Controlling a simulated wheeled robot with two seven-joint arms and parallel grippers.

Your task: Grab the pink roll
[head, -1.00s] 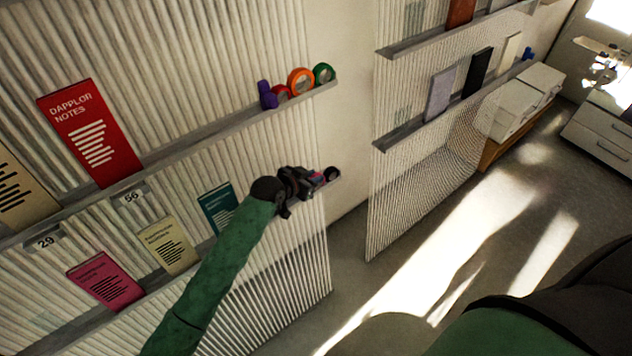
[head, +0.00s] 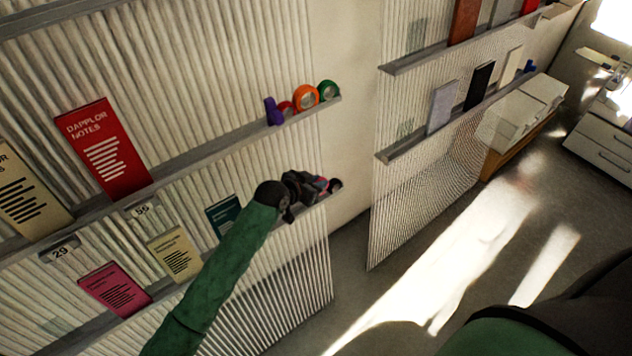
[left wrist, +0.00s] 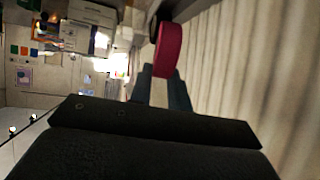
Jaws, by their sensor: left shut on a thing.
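The pink roll (left wrist: 168,52) shows in the left wrist view as a deep pink ring, between the tips of my left gripper's two fingers (left wrist: 162,82). In the head view, my left gripper (head: 318,184) is at the right end of the lower shelf ledge, and only a small bit of pink shows at its tips. It is shut on the pink roll. I cannot tell whether the roll still touches the ledge. My right gripper is in neither view.
A dark roll (head: 335,185) sits just past my left gripper at the ledge's end. The ledge above holds a purple roll (head: 272,112), a red roll (head: 286,107), an orange roll (head: 306,96) and a green roll (head: 328,90). A teal booklet (head: 222,215) stands left of my arm.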

